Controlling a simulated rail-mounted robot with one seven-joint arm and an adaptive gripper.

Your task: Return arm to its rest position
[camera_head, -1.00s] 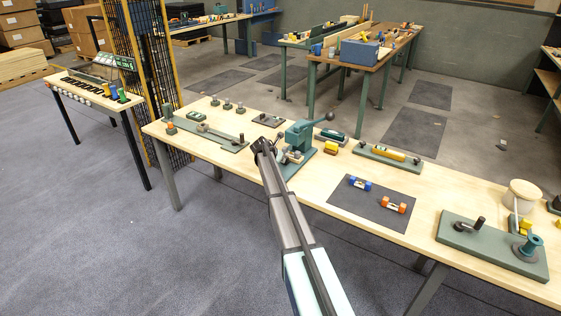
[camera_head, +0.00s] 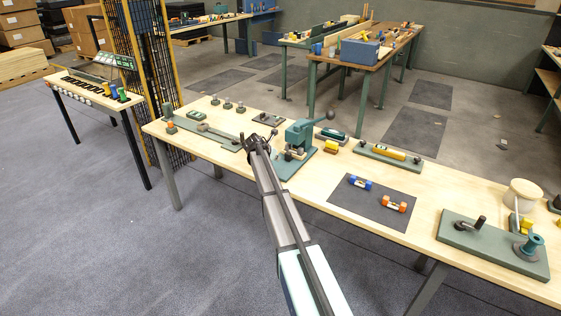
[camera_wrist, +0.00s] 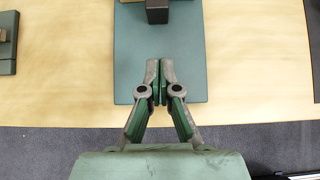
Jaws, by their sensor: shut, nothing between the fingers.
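My gripper (camera_wrist: 160,82) is shut and empty in the wrist view, its two fingertips together over the front part of a green-grey base plate (camera_wrist: 130,60). In the head view my gripper (camera_head: 256,140) is at the end of my outstretched arm, above the workbench (camera_head: 225,165) and just left of the green lever press (camera_head: 300,133). I cannot tell the exact gap between the fingertips and the plate below.
A dark mat (camera_head: 350,207) with a blue piece (camera_head: 360,183) and an orange piece (camera_head: 395,204) lies right of the press. A long green fixture (camera_head: 215,134) lies to the left. Open floor (camera_head: 150,250) is in front of the bench.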

